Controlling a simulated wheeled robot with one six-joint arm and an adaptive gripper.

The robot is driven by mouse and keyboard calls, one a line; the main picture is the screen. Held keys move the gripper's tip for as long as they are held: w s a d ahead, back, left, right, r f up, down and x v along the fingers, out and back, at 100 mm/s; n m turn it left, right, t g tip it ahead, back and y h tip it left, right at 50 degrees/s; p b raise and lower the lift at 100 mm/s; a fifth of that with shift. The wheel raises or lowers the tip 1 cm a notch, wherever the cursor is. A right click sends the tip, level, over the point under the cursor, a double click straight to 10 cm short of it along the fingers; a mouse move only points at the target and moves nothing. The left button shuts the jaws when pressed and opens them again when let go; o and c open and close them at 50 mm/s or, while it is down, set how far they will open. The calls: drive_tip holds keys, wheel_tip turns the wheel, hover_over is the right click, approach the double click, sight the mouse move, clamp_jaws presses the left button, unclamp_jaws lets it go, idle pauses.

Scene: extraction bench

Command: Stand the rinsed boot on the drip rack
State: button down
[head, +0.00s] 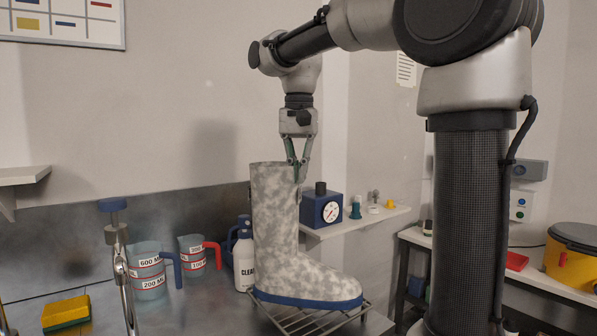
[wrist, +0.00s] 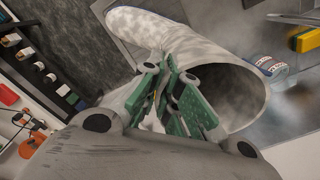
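The boot (head: 275,225) is mottled grey and white with a blue sole. It is upright in the head view, toe to the right, over the wire drip rack (head: 345,318). The sole looks to be at the bars, but I cannot tell whether it bears on them. My gripper (head: 298,172) is at the right side of the boot's top rim, its fingers converging on the shaft wall. In the wrist view, the green finger pads (wrist: 172,104) straddle the rim of the boot (wrist: 150,35), one beside the dark opening. The exact contact is partly hidden.
A white bottle (head: 243,262) stands close left of the boot, with measuring jugs (head: 149,270) farther left. A tap (head: 122,260) and a yellow-green sponge (head: 66,312) are at the left. A shelf (head: 355,222) with a blue gauge box (head: 322,210) is behind.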

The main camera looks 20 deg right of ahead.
drive_tip(key=c, duration=1.6)
unclamp_jaws()
drive_tip(key=shift+f, duration=0.1)
drive_tip(key=shift+c, duration=0.2)
wheel_tip(320, 180, up, 12)
drive_tip(key=s+d+f+n+t, duration=0.2)
drive_tip(key=s+d+f+n, duration=0.1)
drive_tip(key=s+f, duration=0.7)
drive_tip(key=s+d+f+n+t, duration=0.2)
drive_tip(key=s+f, duration=0.8)
drive_tip(key=f, duration=0.6)
drive_tip(key=shift+d+f+n, duration=0.35)
drive_tip(key=shift+d+n, duration=0.55)
drive_tip(key=shift+d, duration=0.15)
